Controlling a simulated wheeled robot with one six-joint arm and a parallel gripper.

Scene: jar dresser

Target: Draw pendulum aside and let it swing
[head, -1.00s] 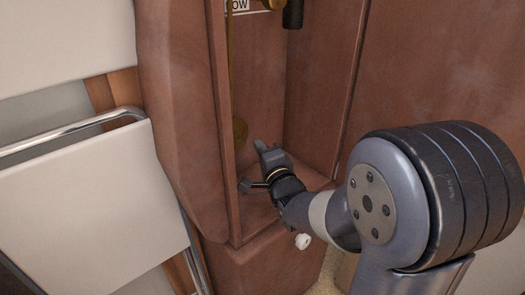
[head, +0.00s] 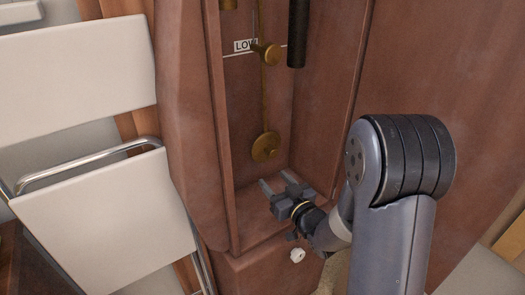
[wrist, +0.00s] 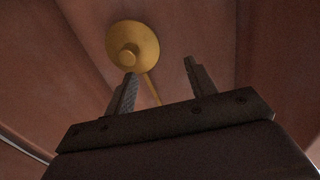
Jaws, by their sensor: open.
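The brass pendulum hangs inside a tall reddish-brown case. Its round bob (head: 265,146) and thin rod (head: 263,95) are clear in the head view. The bob also shows in the wrist view (wrist: 132,46), just beyond the left fingertip, with a knob at its centre. My gripper (head: 276,181) is low in the case, below the bob in the head view, and its fingers point inward. In the wrist view my gripper (wrist: 160,68) has its fingers apart with no object held. The bob's exact distance from the fingers cannot be told.
The case's side walls (head: 215,130) closely bound the space. A white chair (head: 105,210) stands at left. A small white knob (head: 297,255) is below my gripper.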

